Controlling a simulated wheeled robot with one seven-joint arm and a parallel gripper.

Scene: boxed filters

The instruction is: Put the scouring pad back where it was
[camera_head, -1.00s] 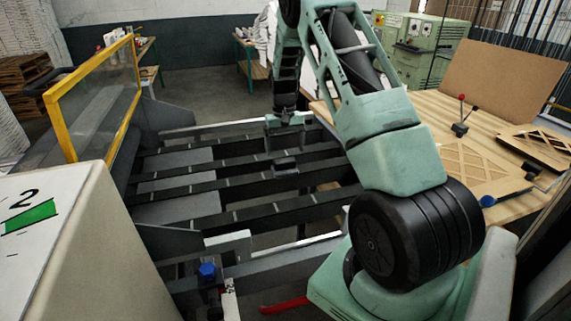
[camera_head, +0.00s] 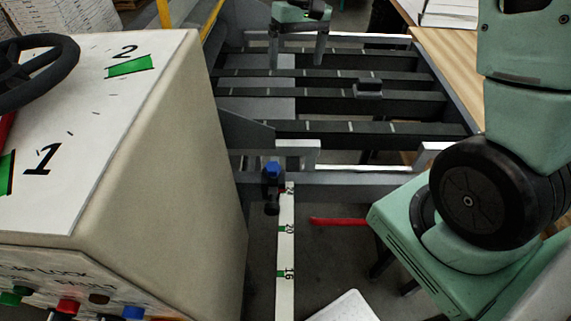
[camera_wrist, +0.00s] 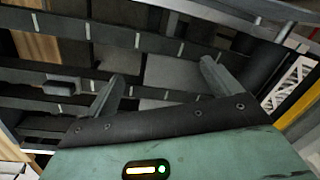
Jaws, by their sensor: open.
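A small dark grey block (camera_head: 368,88) lies on one of the dark bars of the machine bed; it looks like the scouring pad, but its texture is too small to tell. It also shows in the wrist view (camera_wrist: 62,87), left of the fingers. My gripper (camera_head: 297,56) is open and empty over the bars, left of the block and farther back in the head view. In the wrist view my gripper's two fingers (camera_wrist: 162,76) are spread wide, with only bars and a grey panel beyond them. The block is apart from both fingers.
The white control box (camera_head: 170,110) stands at the left front. A white scale strip (camera_head: 286,240) with a blue-topped knob (camera_head: 272,175) runs in front of the bars. A wooden tabletop (camera_head: 448,65) borders the bed on the right. Gaps lie between the bars.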

